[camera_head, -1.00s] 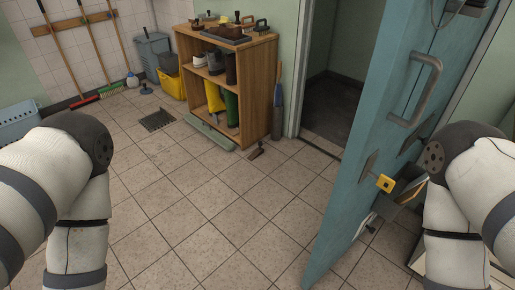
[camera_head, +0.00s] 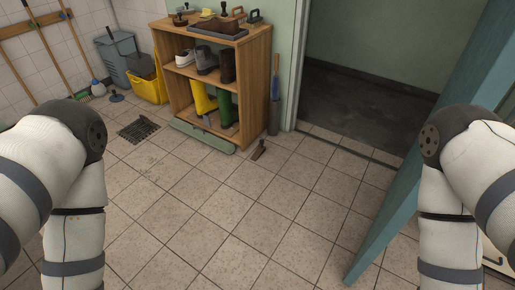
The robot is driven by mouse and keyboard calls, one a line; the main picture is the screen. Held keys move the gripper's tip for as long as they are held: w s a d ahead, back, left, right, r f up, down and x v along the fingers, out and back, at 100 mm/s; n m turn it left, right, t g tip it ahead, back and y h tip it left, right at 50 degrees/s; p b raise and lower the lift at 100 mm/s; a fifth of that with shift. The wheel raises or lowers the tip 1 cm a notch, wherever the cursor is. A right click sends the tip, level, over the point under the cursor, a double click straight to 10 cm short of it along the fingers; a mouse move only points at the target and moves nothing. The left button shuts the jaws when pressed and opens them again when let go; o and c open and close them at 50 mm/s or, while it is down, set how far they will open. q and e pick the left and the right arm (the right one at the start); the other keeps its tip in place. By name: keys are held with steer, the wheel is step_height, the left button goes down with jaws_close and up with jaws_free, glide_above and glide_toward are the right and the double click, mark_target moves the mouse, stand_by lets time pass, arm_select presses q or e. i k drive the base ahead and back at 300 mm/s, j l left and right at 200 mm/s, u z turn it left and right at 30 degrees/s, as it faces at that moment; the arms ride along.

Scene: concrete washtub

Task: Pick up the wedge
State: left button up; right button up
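A small brown wedge (camera_head: 259,150) with what looks like a dark end lies on the tiled floor, just right of the wooden shelf's front corner and near the doorway. Nothing covers it. Both of my arms show at the left and right sides of the picture, bent downward. Both grippers are below the picture and out of view. The wedge is well ahead of my arms, and nothing touches it.
A wooden shelf (camera_head: 262,92) with boots and shoes stands ahead. A green board (camera_head: 203,135) lies along its foot. A teal door (camera_head: 425,165) stands open at the right beside the doorway. A floor drain (camera_head: 139,130) lies left. The middle floor is clear.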

mark_target(262, 149)
steer(key=j, duration=0.25)
steer(key=i+l+u, duration=0.9)
steer(key=i+l, duration=0.15)
steer(key=i+l+u, duration=0.3)
steer(key=l, duration=0.3)
steer(key=i+l+u, duration=0.3)
steer(key=l, duration=0.25)
steer(key=l+u, duration=0.3)
steer(key=l, duration=0.25)
steer(key=i+l+u, duration=0.1)
steer(key=l+u, duration=0.2)
steer(key=l, duration=0.35)
steer(key=l+u, duration=0.3)
steer(key=l, duration=0.35)
